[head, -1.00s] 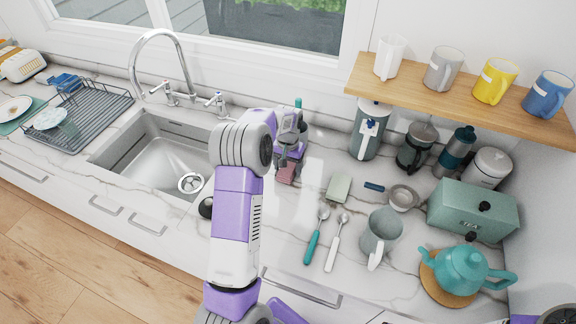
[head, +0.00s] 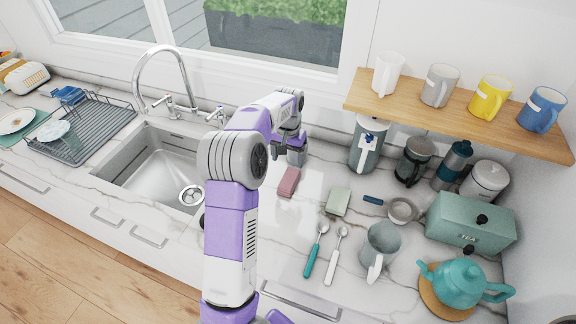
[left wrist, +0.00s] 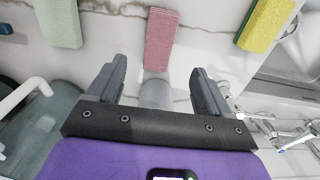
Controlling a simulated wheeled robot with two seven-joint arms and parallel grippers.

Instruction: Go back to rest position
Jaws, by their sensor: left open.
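My left gripper (head: 291,146) is above the counter to the right of the sink, in front of the window. In the left wrist view its two fingers (left wrist: 162,88) are apart with nothing gripped between them. A pink sponge (head: 289,181) lies on the counter just in front of the gripper, apart from it; it also shows beyond the fingertips in the left wrist view (left wrist: 161,40). A pale translucent thing shows between the fingers there, and I cannot tell what it is. My right gripper is not in view.
A grey-green block (head: 338,201), teal spoon (head: 316,252), white spoon (head: 335,256), grey pitcher (head: 381,246) and teal teapot (head: 461,276) stand or lie to the right. A wooden shelf (head: 450,118) with mugs overhangs the back right. The sink (head: 158,165) is left.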

